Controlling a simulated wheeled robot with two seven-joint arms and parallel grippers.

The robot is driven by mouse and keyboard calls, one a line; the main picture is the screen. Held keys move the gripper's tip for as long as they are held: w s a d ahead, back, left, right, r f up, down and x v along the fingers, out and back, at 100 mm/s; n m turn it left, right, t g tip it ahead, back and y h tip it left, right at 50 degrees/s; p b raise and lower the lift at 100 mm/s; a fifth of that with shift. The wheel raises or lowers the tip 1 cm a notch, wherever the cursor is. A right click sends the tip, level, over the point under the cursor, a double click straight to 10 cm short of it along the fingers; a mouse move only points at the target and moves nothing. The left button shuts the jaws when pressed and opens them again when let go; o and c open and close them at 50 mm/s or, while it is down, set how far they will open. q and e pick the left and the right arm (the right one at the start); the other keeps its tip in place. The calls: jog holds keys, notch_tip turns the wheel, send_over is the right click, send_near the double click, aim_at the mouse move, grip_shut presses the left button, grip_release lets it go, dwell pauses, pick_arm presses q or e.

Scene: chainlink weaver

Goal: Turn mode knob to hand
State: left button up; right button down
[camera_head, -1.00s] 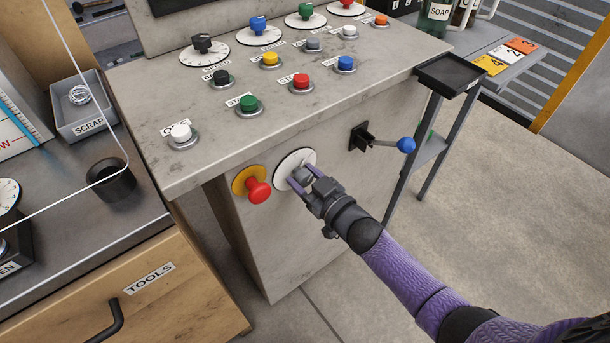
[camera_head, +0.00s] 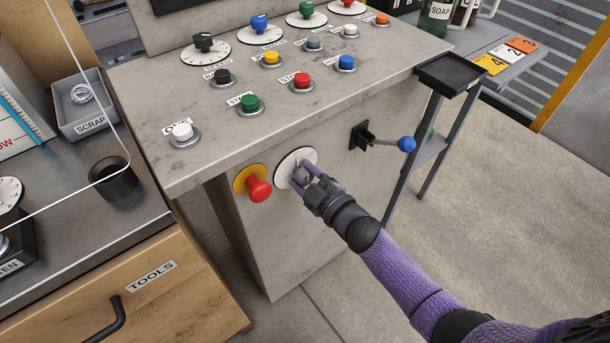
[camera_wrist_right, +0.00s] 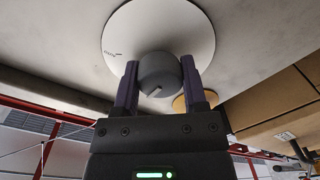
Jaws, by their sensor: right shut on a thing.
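The mode knob (camera_wrist_right: 160,76) is a grey round knob with a dark pointer line, on a white disc (camera_wrist_right: 160,28) with small lettering too small to read surely. In the head view the white disc (camera_head: 293,159) is on the front face of the grey control console, just right of the red mushroom button. My right gripper (camera_head: 301,176) reaches it from the lower right and is shut on the knob, with one finger on each side in the wrist view (camera_wrist_right: 160,88). The gripper hides part of the knob in the head view. My left gripper is not in view.
A red mushroom button (camera_head: 259,190) on a yellow plate sits close left of the disc. A lever with a blue ball (camera_head: 406,144) sticks out to the right. The console top (camera_head: 215,110) overhangs above with several buttons and dials.

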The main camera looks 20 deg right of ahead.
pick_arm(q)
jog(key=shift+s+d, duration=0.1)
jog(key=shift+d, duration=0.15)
pick_arm(e)
jog(key=shift+f, duration=0.1)
jog(key=shift+c, duration=0.7)
grip_release()
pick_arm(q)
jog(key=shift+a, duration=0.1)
pick_arm(e)
jog(key=shift+s, duration=0.1)
jog(key=shift+s+d, duration=0.15)
jog(key=shift+s, duration=0.25)
pick_arm(q)
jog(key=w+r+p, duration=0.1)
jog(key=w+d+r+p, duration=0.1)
jog(key=p, duration=0.1)
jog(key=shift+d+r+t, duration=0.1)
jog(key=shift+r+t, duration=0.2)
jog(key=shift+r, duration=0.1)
pick_arm(e)
jog(key=v, duration=0.9)
